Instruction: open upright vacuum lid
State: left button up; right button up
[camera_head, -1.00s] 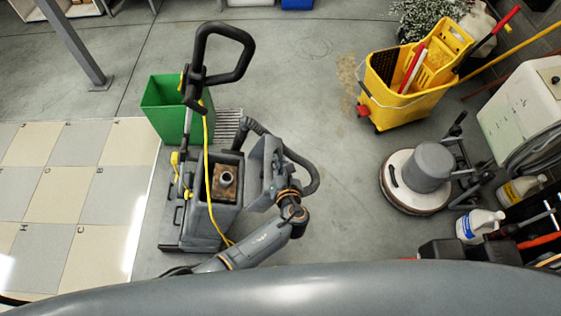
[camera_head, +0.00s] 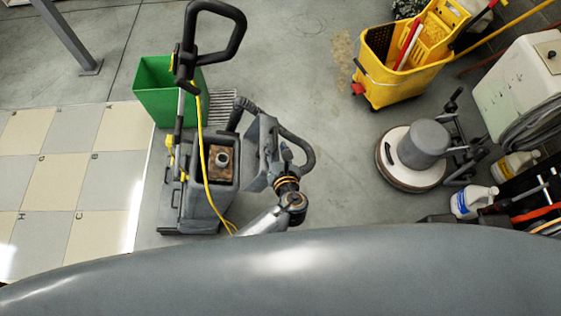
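The upright vacuum (camera_head: 208,192) stands left of centre, a grey machine with a black loop handle (camera_head: 240,30) and a yellow cord. Its top is open, showing a brown inside with a round port (camera_head: 222,159). The grey lid (camera_head: 262,152) is swung out to the right side of the body, with a dark hose (camera_head: 300,145) attached. My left gripper (camera_head: 278,172) is at the lid's right side, with the arm coming up from below. Its fingers are small and partly hidden, so I cannot tell whether they are open or shut. My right gripper is not in view.
A green bin (camera_head: 165,95) stands behind the vacuum, beside a floor grate (camera_head: 222,108). A yellow mop bucket (camera_head: 405,75) and a floor polisher (camera_head: 415,155) stand to the right, with bottles (camera_head: 470,202) nearby. The floor between vacuum and polisher is clear.

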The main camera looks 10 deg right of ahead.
pick_arm(q)
jog(key=v, duration=0.9)
jog(key=shift+s+a+r, duration=0.1)
jog(key=shift+s, duration=0.05)
